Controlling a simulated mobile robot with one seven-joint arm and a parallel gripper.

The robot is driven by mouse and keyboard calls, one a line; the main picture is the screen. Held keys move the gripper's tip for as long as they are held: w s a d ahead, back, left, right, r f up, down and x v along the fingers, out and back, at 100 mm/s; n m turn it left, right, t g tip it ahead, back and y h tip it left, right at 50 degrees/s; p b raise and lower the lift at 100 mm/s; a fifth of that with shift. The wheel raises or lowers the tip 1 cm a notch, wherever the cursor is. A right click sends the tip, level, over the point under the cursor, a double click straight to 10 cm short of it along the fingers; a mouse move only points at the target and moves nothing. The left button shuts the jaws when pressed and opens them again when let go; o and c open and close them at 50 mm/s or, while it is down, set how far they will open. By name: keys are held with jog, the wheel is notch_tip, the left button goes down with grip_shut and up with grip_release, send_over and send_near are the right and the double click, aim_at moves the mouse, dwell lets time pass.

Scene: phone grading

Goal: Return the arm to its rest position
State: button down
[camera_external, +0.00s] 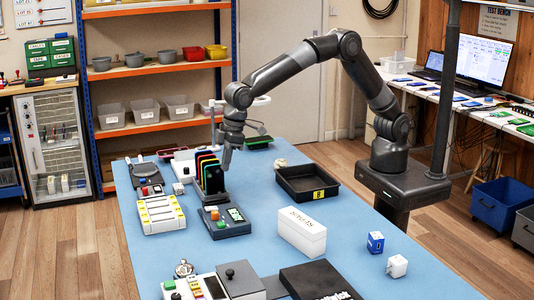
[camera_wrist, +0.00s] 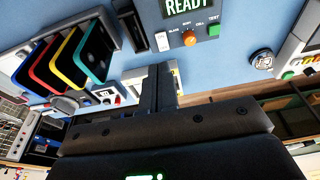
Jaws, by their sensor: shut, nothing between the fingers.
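My gripper (camera_external: 226,163) hangs pointing down above the blue table (camera_external: 350,225), beside a rack of coloured phones (camera_external: 208,172). In the wrist view my gripper (camera_wrist: 166,70) shows as dark fingers closed together, with nothing between them. The phones in the rack show in the wrist view (camera_wrist: 97,50) with red, yellow and blue edges, to the left of the fingers. My arm arches from its base at the right of the table over to the gripper.
A grey test device (camera_external: 228,228) stands in front of the rack; its READY screen shows in the wrist view (camera_wrist: 187,6). A black tray (camera_external: 306,184), a white box (camera_external: 301,233) and two small cubes stand on the table. Shelves with bins (camera_external: 150,110) stand behind.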

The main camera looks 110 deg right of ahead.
jog(key=shift+s+r, duration=0.3)
jog(key=shift+r, duration=0.3)
jog(key=s+d+r+t, duration=0.1)
jog(key=s+d+r, duration=0.2)
jog(key=s+r, duration=0.55)
jog(key=s+d+r, duration=0.3)
jog(key=s+r, duration=0.3)
jog(key=s, duration=0.6)
jog(key=s+d+f+t, duration=0.1)
jog(key=s, duration=1.1)
jog(key=s+d+f+t, duration=0.1)
jog(key=s+d+f, duration=0.1)
jog(key=s, duration=1)
jog(key=shift+s, duration=0.25)
jog(key=shift+w+d, duration=0.1)
